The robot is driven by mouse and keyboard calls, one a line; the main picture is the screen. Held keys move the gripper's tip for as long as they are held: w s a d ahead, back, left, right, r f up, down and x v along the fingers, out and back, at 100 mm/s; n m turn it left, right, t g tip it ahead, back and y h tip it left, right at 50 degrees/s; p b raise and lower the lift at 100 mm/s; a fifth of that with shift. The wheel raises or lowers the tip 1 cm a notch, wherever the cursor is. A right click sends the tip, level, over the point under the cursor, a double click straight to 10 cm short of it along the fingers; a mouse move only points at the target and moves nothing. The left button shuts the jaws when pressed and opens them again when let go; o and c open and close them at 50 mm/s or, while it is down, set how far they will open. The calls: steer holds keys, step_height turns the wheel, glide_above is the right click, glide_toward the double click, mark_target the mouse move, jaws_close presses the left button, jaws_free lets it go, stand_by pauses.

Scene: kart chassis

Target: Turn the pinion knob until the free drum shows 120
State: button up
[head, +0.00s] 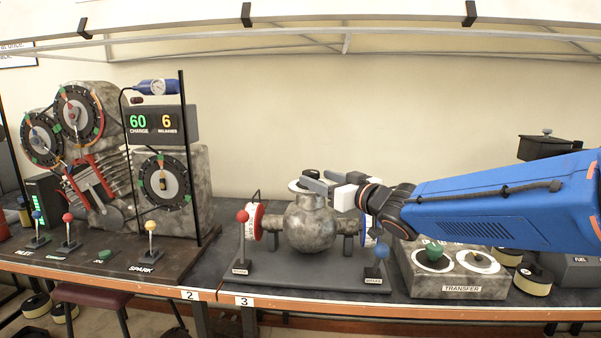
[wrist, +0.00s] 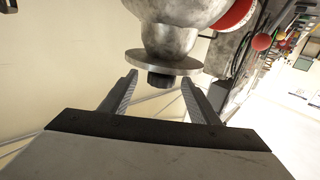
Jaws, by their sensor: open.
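The grey round housing (head: 310,225) stands on the bench with a pale disc and a dark knob (head: 311,173) on top, presumably the pinion knob. In the wrist view the black knob (wrist: 160,79) sits on a metal disc, between the tips of my open gripper (wrist: 160,84), with gaps on both sides. In the head view my gripper (head: 308,180) reaches in from the right at the housing's top. A red-and-white drum (head: 256,221) is on the left and a blue-and-white drum (head: 369,233) on the right, partly behind my gripper. I cannot read either drum's number.
A red-ball brake lever (head: 242,218) and a blue-ball brake lever (head: 381,253) stand upright in front of the housing. The transfer box (head: 452,278) is to the right, below my arm. An engine with dials (head: 162,180) stands to the left. Above the housing is clear.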

steer(key=shift+x, duration=3.9)
steer(key=shift+s+a, duration=0.1)
steer(key=c, duration=1.1)
steer(key=shift+o, duration=0.2)
steer(key=shift+m+t+h, duration=0.4)
steer(key=shift+h, duration=0.1)
